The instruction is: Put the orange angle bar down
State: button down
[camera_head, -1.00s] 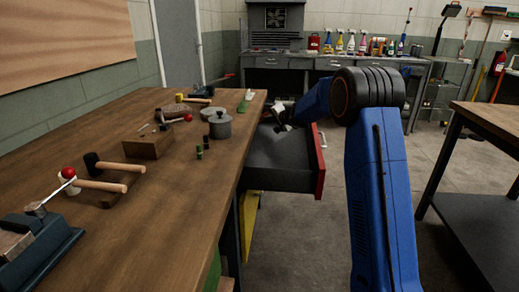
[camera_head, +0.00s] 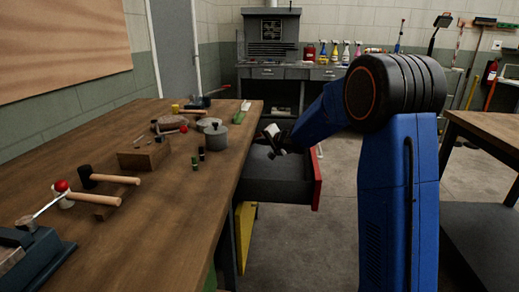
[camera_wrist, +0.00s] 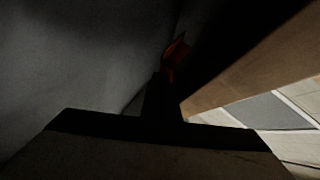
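The orange angle bar (camera_wrist: 177,50) shows in the wrist view as a small, dim orange piece just beyond the fingertips. My gripper (camera_wrist: 162,88) is dark there, its fingers close together, and looks shut on the bar. In the head view my gripper (camera_head: 273,140) is small and points down over the open drawer, beside the workbench's right edge. The bar cannot be made out in the head view. Deep shadow hides most of the bar and the contact in the wrist view.
The open drawer (camera_head: 277,188) with a red front sticks out from the wooden workbench (camera_head: 150,225). A grey pot (camera_head: 215,137), a wooden block (camera_head: 144,154), mallets (camera_head: 108,179) and a vise (camera_head: 35,250) stand on the bench. Another table (camera_head: 490,128) is at right, with open floor between.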

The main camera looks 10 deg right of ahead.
jog(key=s, duration=0.1)
jog(key=s+a, duration=0.1)
jog(key=s, duration=0.1)
jog(key=shift+s+a, duration=0.1)
jog(key=shift+s, duration=0.1)
jog(key=shift+s+f, duration=0.2)
jog(key=shift+s, duration=0.05)
jog(key=shift+f, duration=0.5)
jog(key=shift+w+f, duration=0.1)
jog(key=shift+f, duration=0.55)
jog(key=c, duration=2)
grip_release()
jog(key=shift+c, duration=0.2)
jog(key=shift+r, duration=0.1)
